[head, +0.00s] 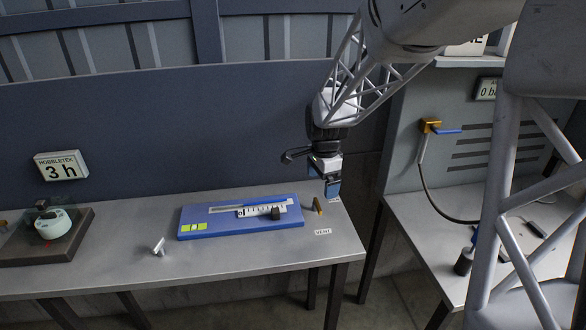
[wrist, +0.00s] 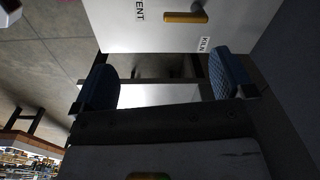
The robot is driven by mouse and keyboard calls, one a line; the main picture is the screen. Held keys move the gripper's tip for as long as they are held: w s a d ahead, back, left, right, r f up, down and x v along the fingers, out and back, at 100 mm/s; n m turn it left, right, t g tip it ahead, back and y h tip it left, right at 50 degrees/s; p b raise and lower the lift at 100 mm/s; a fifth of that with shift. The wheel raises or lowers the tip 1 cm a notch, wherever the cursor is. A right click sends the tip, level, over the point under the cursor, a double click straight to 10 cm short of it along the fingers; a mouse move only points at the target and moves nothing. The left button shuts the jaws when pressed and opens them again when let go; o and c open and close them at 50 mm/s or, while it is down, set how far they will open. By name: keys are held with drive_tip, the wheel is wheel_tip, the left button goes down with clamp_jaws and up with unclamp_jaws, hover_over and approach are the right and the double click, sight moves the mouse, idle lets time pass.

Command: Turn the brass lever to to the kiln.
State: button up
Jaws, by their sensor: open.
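The brass lever (head: 318,206) sits on the right end of the grey bench, right of the blue panel. It also shows at the top of the wrist view as a short brass bar (wrist: 184,17), beside a small dark knob. A VENT label (head: 322,231) lies on the bench's near side. A second label (head: 335,199), partly hidden and apparently reading KILN, lies on the far side; it shows in the wrist view (wrist: 205,45). My gripper (head: 333,188) is open and empty above the bench's right end, close to the lever and apart from it.
The blue panel (head: 240,232) with a slider scale lies left of the lever. A small silver piece (head: 158,246) stands farther left, near a dark board (head: 70,248). The bench's right edge is close; a gap separates it from another bench (head: 420,225) with a hose.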

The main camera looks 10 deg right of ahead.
sight(318, 204)
drive_tip(key=w+f, duration=0.1)
drive_tip(key=w+f+m, duration=0.1)
drive_tip(key=w, duration=0.1)
drive_tip(key=w+f+m, duration=0.1)
drive_tip(key=f, duration=0.1)
drive_tip(key=shift+w+d+f, duration=0.1)
drive_tip(key=shift+w+d, duration=0.15)
drive_tip(key=shift+w, duration=0.05)
drive_tip(key=shift+f, duration=0.1)
drive_tip(key=shift+f, duration=3.8)
drive_tip(key=c, duration=0.9)
